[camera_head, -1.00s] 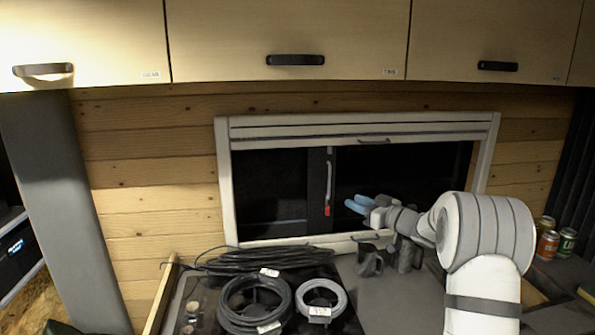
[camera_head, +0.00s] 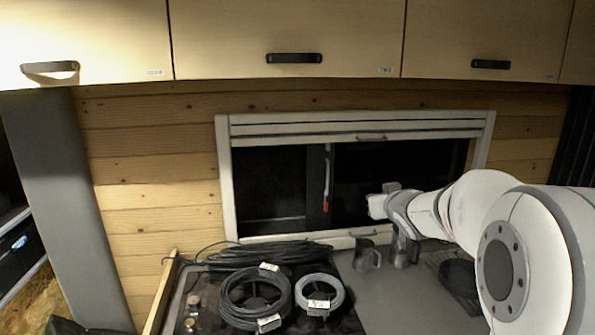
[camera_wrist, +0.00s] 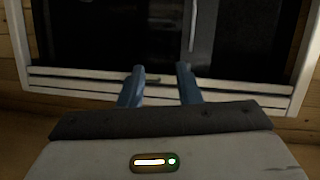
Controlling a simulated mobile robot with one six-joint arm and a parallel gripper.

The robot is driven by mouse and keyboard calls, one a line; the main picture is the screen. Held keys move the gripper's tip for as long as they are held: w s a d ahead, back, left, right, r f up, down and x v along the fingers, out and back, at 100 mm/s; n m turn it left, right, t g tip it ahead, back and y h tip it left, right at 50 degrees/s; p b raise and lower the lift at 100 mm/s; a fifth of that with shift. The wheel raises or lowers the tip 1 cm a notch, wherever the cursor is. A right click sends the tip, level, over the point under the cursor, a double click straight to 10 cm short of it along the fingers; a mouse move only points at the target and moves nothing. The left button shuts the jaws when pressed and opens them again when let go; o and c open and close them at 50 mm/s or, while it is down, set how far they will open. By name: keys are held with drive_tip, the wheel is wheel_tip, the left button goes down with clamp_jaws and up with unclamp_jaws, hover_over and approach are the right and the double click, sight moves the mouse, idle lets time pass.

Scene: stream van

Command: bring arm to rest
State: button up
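My arm reaches in from the right in the head view, in front of the window (camera_head: 262,192) and above the counter. My gripper shows in the wrist view (camera_wrist: 160,85) with its two blue fingers apart and nothing between them. It faces the window frame and the dark pane, which also fill the wrist view. In the head view the blue fingertips cannot be made out, and only the pale wrist end shows near the window.
Two cable coils, a larger one (camera_head: 227,305) and a smaller one (camera_head: 338,290), lie on the stove. Loose black cable (camera_head: 275,253) lies behind them. Dark mugs (camera_head: 366,255) stand below my wrist. Cupboards (camera_head: 290,30) hang above. The counter front (camera_head: 395,300) is clear.

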drive_tip(key=s+a+f+g, duration=0.2)
drive_tip(key=s+f+g, duration=0.1)
drive_tip(key=s, duration=0.9)
drive_tip(key=s+a+f+m+g, duration=0.1)
drive_tip(key=s+f+g, duration=0.3)
drive_tip(key=s, duration=0.8)
drive_tip(key=s+a+f+g, duration=0.3)
drive_tip(key=s+f+g, duration=0.1)
drive_tip(key=s, duration=0.9)
drive_tip(key=shift+f+m, duration=0.4)
drive_tip(key=shift+f, duration=0.25)
